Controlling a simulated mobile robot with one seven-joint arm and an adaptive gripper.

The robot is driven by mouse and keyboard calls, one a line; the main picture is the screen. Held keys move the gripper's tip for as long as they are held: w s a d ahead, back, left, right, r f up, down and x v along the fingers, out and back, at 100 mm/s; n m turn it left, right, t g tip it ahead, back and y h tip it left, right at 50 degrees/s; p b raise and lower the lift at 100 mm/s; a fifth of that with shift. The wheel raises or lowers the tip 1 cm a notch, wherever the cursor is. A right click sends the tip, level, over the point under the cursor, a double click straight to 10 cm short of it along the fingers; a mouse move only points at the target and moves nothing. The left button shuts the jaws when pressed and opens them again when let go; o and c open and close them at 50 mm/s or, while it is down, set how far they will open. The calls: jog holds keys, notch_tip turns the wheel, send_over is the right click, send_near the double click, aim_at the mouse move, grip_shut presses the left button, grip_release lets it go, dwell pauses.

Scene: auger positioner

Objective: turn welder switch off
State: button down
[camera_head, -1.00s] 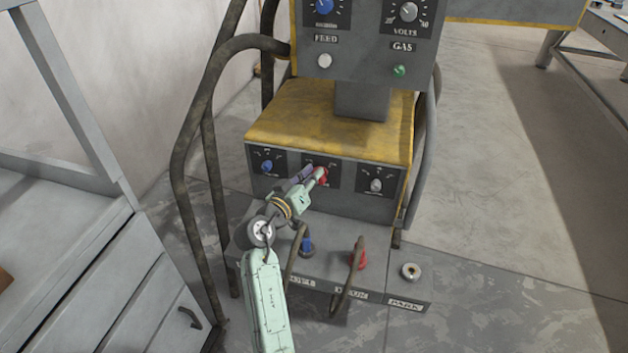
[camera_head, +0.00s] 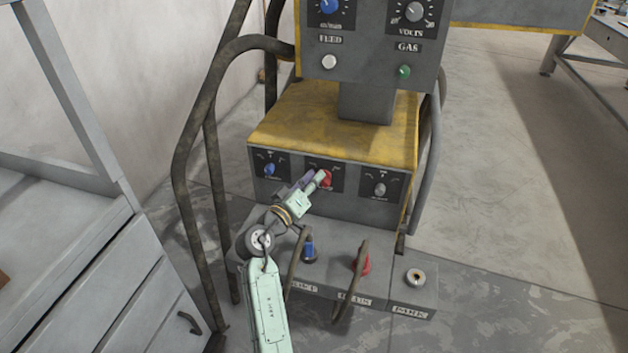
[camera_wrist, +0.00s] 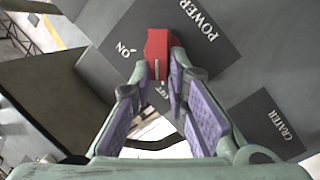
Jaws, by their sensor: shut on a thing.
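The welder's red power switch (camera_head: 327,179) is the middle knob on the lower front panel of the grey and yellow welder. My gripper (camera_head: 319,177) reaches it from the lower left. In the wrist view, the red switch (camera_wrist: 158,44) sits on a dark plate marked POWER. The fingertips of my gripper (camera_wrist: 158,70) are shut on its lower end, one on each side. A pale line on the knob points down the picture, toward a label partly hidden between the fingers. The ON label lies to the knob's left.
A blue knob (camera_head: 269,169) and a grey knob (camera_head: 379,189) flank the switch. Below, cables plug into blue (camera_head: 309,250) and red (camera_head: 362,263) connectors on a ledge. A bent pipe frame (camera_head: 186,170) stands left of the welder, near a grey cabinet (camera_head: 110,285).

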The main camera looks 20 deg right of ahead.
jog(key=c, duration=1.6)
grip_release()
jog(key=shift+o, duration=0.2)
notch_tip(320, 180, up, 10)
